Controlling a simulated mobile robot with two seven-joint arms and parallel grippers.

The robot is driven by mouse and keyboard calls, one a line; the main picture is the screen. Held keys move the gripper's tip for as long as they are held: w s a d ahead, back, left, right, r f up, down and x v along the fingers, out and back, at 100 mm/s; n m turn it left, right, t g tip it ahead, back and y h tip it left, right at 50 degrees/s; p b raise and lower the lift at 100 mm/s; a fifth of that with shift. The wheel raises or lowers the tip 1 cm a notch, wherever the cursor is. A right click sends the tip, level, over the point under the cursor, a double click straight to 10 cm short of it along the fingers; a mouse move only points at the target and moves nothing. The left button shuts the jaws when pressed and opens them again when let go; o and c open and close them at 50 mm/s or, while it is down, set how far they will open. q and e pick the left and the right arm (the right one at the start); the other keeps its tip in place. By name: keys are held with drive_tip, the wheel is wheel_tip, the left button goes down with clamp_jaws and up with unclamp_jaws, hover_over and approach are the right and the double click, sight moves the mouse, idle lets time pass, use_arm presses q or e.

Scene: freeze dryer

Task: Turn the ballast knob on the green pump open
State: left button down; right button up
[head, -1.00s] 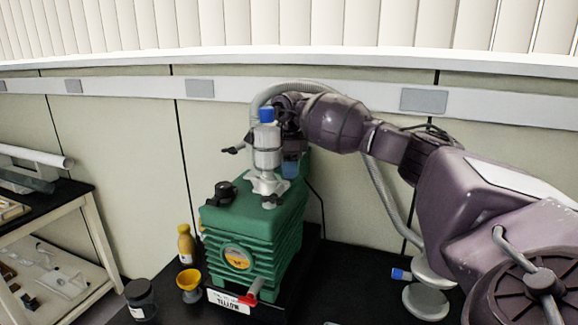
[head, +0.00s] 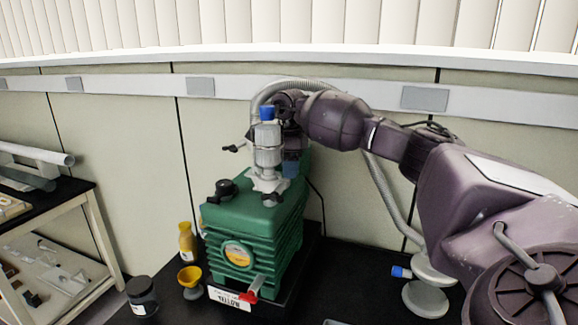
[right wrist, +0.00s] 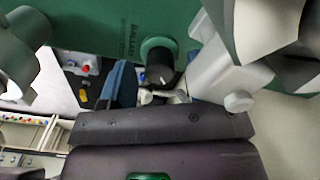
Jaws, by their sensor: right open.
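The green pump (head: 255,235) stands on the black bench in the head view. A grey filter with a blue cap (head: 267,113) rises from its top. In the right wrist view, the pump's green top (right wrist: 95,22) fills the upper part, with partly visible ballast lettering. The dark ballast knob (right wrist: 160,66) sits on a round green base there. I cannot pick this knob out in the head view. My right gripper (head: 293,138) is open behind the filter, partly hidden by it, and near the knob. I cannot see contact with the knob. My left gripper is out of view.
A black cap (head: 222,189) is on the pump's top. A yellow bottle (head: 186,242), yellow funnel (head: 190,278) and dark jar (head: 141,297) stand left of the pump. A grey hose (head: 385,205) runs behind my right arm to a metal fitting (head: 428,297). The bench between is mostly clear.

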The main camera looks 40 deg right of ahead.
drive_tip(key=shift+r, duration=0.2)
wheel_tip(320, 180, up, 10)
drive_tip(key=shift+r, duration=0.2)
idle(0.4)
